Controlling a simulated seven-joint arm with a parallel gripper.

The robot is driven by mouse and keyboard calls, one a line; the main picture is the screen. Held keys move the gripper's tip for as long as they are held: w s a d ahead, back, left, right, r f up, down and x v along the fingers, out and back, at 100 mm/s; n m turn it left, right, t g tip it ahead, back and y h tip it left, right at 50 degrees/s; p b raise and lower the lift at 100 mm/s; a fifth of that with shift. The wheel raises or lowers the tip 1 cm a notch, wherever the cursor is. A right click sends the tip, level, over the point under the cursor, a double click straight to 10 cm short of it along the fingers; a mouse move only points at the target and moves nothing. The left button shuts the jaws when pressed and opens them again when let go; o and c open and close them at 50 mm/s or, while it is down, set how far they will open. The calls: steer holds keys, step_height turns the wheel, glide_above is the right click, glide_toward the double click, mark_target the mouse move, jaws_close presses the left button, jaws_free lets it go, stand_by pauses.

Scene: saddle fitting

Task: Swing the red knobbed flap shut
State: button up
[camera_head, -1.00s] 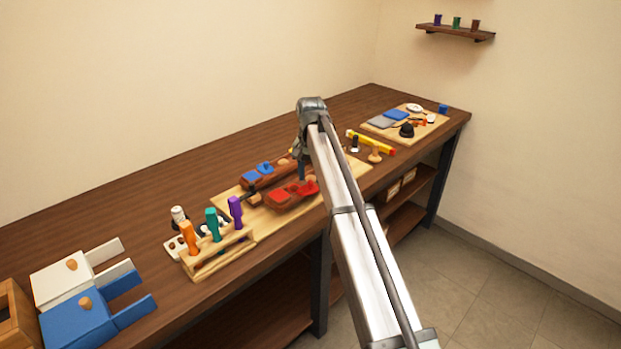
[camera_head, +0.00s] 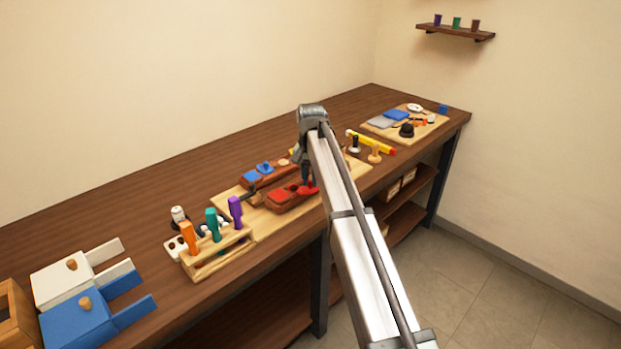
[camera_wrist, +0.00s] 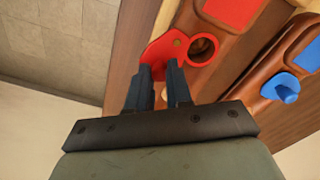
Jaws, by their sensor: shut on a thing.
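The red knobbed flap (camera_wrist: 160,47) lies at the near end of a brown wooden block in the wrist view. It extends out beside a round hole (camera_wrist: 203,48), whose opening shows uncovered. In the head view the flap (camera_head: 309,190) is at the right end of the block (camera_head: 290,201). My gripper (camera_wrist: 160,68) points down at the flap, its dark fingers close together and shut on the red knob, which they mostly hide. My gripper (camera_head: 306,183) partly covers this end of the block in the head view.
A second brown block with a blue knobbed flap (camera_wrist: 286,88) stands beside the red one. Both are on a light wooden board (camera_head: 238,196). A tool rack (camera_head: 218,254) stands to the left. A yellow tool (camera_head: 378,146) and small stamps lie to the right.

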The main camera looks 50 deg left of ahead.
steer(key=shift+a, duration=0.1)
jaws_close()
steer(key=n, duration=0.2)
steer(key=a+n, duration=0.1)
steer(key=n, duration=0.1)
steer(key=shift+a+n, duration=0.15)
steer(key=shift+n, duration=0.15)
steer(key=n, duration=0.1)
steer(key=a+n, duration=0.1)
steer(key=n, duration=0.3)
steer(key=shift+s+a, duration=0.2)
steer(key=shift+s, duration=0.1)
steer(key=n, duration=0.4)
steer(key=s+a+n, duration=0.1)
steer(key=n, duration=0.1)
steer(key=shift+s, duration=0.1)
steer(key=shift+s+a+n, duration=0.1)
steer(key=shift+s+n, duration=0.25)
steer(key=shift+n, duration=0.9)
steer(key=shift+s+a+n, duration=0.1)
steer(key=shift+s+n, duration=0.25)
steer(key=shift+n, duration=0.9)
steer(key=o, duration=0.8)
jaws_free()
steer(key=shift+d, duration=0.1)
steer(key=shift+r, duration=0.15)
